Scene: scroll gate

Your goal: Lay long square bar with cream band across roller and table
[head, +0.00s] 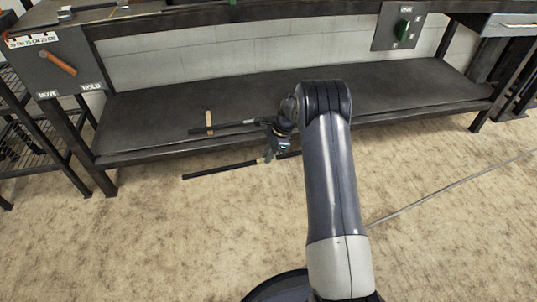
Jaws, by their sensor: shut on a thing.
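A long dark square bar (220,169) shows in the head view in front of the lower shelf, over the carpet, running nearly level across the picture. My gripper (266,158) is shut on it, right of the middle of its visible length. A small pale patch, perhaps the cream band, shows at the grip. My arm hides part of the bar's right end. The table (190,20) is at the top of the view, with only its front edge and a strip of top showing. I cannot make out the roller.
A dark lower shelf (400,95) runs under the table, with a thin dark rod and a small wooden piece (209,122) near my wrist. A panel with an orange lever (58,62) is left; a green-knob panel (402,28) is right. A thin grey line (440,190) crosses the carpet.

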